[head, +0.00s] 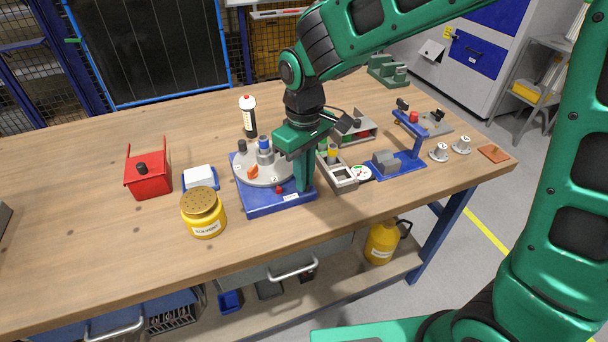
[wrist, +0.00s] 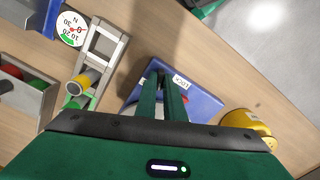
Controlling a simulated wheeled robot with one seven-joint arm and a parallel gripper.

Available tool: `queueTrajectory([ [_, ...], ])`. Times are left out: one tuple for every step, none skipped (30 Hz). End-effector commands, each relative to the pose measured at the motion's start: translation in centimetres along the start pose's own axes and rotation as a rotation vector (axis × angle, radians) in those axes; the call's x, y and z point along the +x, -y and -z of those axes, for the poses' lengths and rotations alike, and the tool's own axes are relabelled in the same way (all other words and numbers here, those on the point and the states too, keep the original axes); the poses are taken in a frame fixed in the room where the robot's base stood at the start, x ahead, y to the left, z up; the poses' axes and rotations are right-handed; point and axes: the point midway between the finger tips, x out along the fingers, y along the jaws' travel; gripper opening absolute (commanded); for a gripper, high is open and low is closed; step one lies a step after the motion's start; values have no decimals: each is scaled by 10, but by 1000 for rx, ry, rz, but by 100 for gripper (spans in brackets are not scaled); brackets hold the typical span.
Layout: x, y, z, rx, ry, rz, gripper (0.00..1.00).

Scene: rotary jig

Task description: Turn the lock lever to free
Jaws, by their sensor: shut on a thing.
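The rotary jig has a blue base (head: 253,203) with a round grey disc (head: 250,175) carrying several posts and an orange block (head: 252,171). My gripper (head: 303,184) points down at the jig's right front corner. In the wrist view its fingers (wrist: 160,78) are close together with a small dark piece between the tips, apparently the lock lever. The fingers hide most of the lever, so its angle cannot be told. A white label (wrist: 181,79) lies beside the fingertips on the blue base (wrist: 203,103). A red knob (head: 279,189) is just left of the fingers.
A yellow solvent can (head: 204,214) stands left of the jig, with a white block (head: 200,177) and red box (head: 148,175) beyond. A grey tray (head: 338,174), round dial (head: 361,173) and blue fixture (head: 395,163) are close on the right. The front table strip is clear.

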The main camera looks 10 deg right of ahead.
Motion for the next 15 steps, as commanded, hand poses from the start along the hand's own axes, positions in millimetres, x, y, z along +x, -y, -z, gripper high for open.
queueTrajectory([
  [-2,-3,4,47,-14,-3,0],
  [-2,-3,4,73,-14,-3,0],
  [-2,-3,4,108,-14,-3,0],
  [-2,-3,4,133,-14,-3,0],
  [-3,-3,4,157,-14,-3,0],
  [-3,-3,4,189,-14,-2,0],
  [-3,-3,5,212,-14,-2,0],
  [-3,-3,5,234,-14,-2,0],
  [-3,-3,4,261,-14,-2,0],
  [-3,-3,4,280,-14,-2,0],
  [-3,-3,4,300,-14,-2,0],
  [-3,-3,4,322,-14,-2,0],
  [-3,-3,4,338,-14,-2,0],
  [-3,-3,4,353,-14,-2,0],
  [-3,-3,4,371,-14,-1,0],
])
